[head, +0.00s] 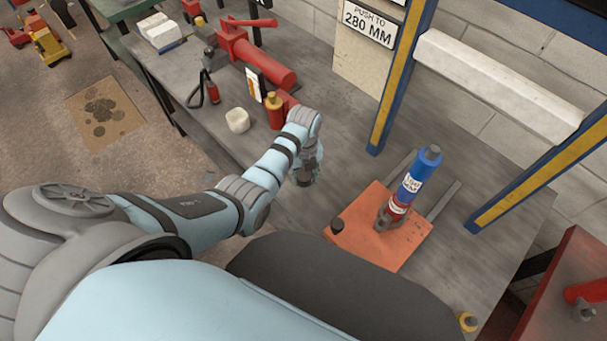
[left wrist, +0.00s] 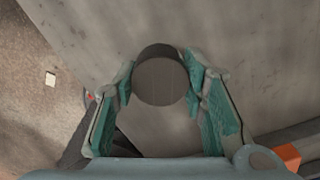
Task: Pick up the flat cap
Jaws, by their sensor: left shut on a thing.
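The flat cap (left wrist: 160,80) is a dark grey disc with a smooth round face, seen in the left wrist view between the two teal-padded fingers. My left gripper (left wrist: 160,86) is shut on it, with a fingertip against each side. In the head view my left gripper (head: 308,178) points down over the grey bench, left of the orange plate. The cap is hard to make out there, and I cannot tell whether it touches the bench. My right gripper is not in view.
A white cup (head: 237,120) and red bottle (head: 274,108) stand behind. Blue-yellow frame posts (head: 402,75) rise at the back.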

